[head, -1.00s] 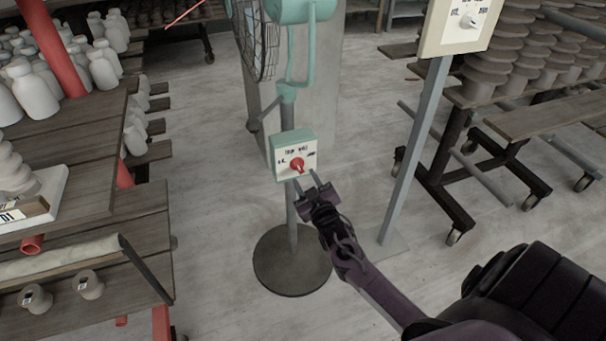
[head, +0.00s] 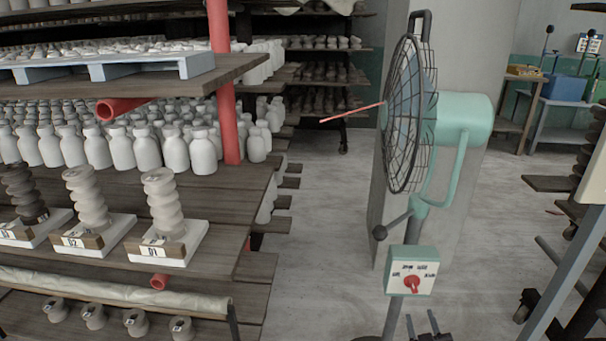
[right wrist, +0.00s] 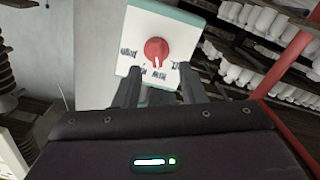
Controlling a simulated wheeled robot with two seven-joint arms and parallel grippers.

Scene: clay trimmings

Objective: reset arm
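My right gripper (head: 422,318) shows at the bottom edge of the head view, just below the teal control box (head: 428,253) on the fan stand. Its two fingers stand apart with nothing between them. In the right wrist view my right gripper (right wrist: 158,82) is open, and the box's white face with its red knob (right wrist: 156,50) lies beyond the fingertips. The red knob also shows in the head view (head: 412,284). The fingers look apart from the knob. My left gripper is in neither view.
The teal fan (head: 460,120) with its wire cage stands above the box. Wooden shelves (head: 225,190) with white bottles and numbered clay pieces fill the left. A grey post (head: 565,285) stands at the right. Pale floor (head: 330,220) lies open between.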

